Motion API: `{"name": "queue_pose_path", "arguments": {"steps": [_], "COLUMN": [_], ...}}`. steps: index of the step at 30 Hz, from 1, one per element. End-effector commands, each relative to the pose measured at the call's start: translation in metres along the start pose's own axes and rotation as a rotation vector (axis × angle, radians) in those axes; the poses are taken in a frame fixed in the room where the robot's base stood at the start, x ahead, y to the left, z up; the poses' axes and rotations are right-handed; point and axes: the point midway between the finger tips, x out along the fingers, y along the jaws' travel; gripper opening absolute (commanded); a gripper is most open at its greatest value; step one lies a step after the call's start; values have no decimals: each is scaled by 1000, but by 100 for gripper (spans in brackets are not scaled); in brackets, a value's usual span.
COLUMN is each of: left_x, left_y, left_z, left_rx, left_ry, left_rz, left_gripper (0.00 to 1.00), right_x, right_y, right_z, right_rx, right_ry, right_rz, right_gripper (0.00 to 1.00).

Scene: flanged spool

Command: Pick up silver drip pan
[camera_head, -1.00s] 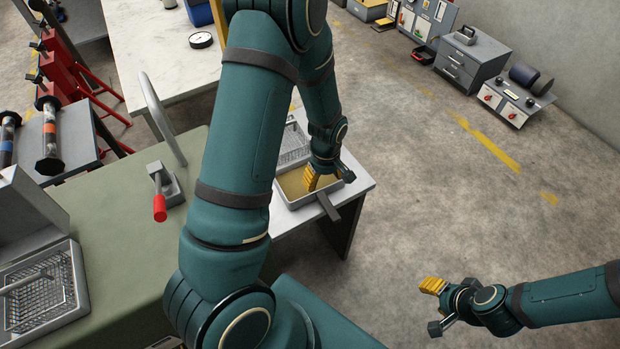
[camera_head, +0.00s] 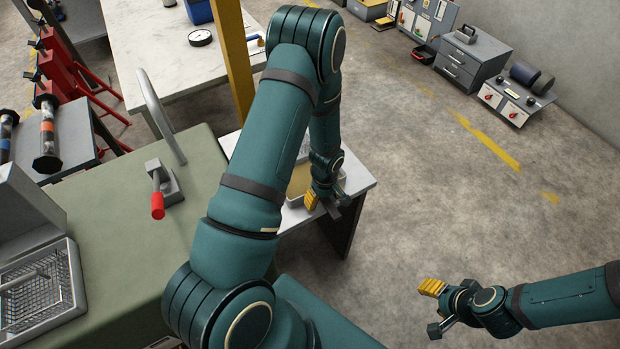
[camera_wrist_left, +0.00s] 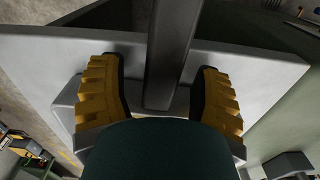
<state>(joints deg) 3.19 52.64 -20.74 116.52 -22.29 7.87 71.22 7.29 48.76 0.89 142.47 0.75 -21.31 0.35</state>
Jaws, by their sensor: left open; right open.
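The silver drip pan (camera_head: 300,181), a shallow grey tray with a tan inside, sits on the small white table. My left arm hides much of it in the head view. My left gripper (camera_head: 313,200) is open at the pan's near side. In the left wrist view, its two yellow fingers (camera_wrist_left: 160,72) stand on either side of the pan's dark grey handle (camera_wrist_left: 172,50), with gaps showing. Part of the pan's rim (camera_wrist_left: 66,103) shows beside the left finger. My right gripper (camera_head: 433,297) is open and empty over the floor, far from the pan.
The small white table (camera_head: 362,178) has a free right edge. A green bench (camera_head: 115,250) with a red-handled clamp (camera_head: 158,200) stands to the left. A yellow post (camera_head: 233,60) rises behind my left arm.

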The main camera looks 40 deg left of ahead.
Motion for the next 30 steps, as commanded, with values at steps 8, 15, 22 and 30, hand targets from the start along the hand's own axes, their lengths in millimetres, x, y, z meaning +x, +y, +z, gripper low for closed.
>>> {"name": "queue_pose_path", "arguments": {"steps": [8, 15, 22, 30], "left_x": [-1, -1, -6, -49], "left_y": [0, 1, 1, 2], "left_z": [0, -1, -1, -1], "left_rx": [0, 0, 0, 1], "left_ry": [0, 1, 2, 4], "left_rz": [1, 2, 2, 6], "left_gripper": [28, 0, 0, 0], "right_x": [0, 0, -1, -6], "right_y": [0, 0, 0, -2], "right_z": [0, 0, 0, -3], "right_rx": [0, 0, 0, 2], "right_ry": [0, 0, 1, 5], "right_rz": [0, 0, 0, 1], "right_gripper": [48, 48, 48, 48]}}
